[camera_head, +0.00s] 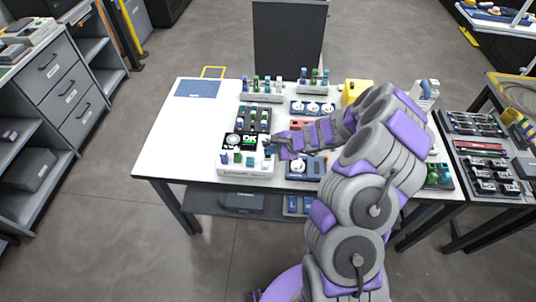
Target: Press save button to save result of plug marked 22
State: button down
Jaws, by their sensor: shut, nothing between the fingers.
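A white device (246,169) stands at the front of the white table, with a dark screen (241,142) that shows a green mark and white letters. Small blue and green plugs (238,157) stand in a row on it. My gripper (270,141) is shut and empty, with its tips at the right edge of the screen. I cannot tell whether the tips touch the device. The save button and the number 22 cannot be made out; the gripper may cover part of that area.
A rack with coloured plugs (262,97) stands behind, near a blue tray with white round parts (312,107). A blue unit (299,169) sits right of the device. A yellow box (356,90) is farther back. The table's left side is clear around a blue mat (197,88).

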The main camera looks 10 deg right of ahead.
aim_at(270, 156)
jog(key=shift+f, duration=0.15)
dwell(0.5)
jog(key=shift+a+r+p, duration=0.1)
jog(key=shift+r+p, duration=0.45)
jog(key=shift+r, duration=0.35)
jog(key=shift+r+p, duration=1.9)
jog(key=shift+r, duration=0.65)
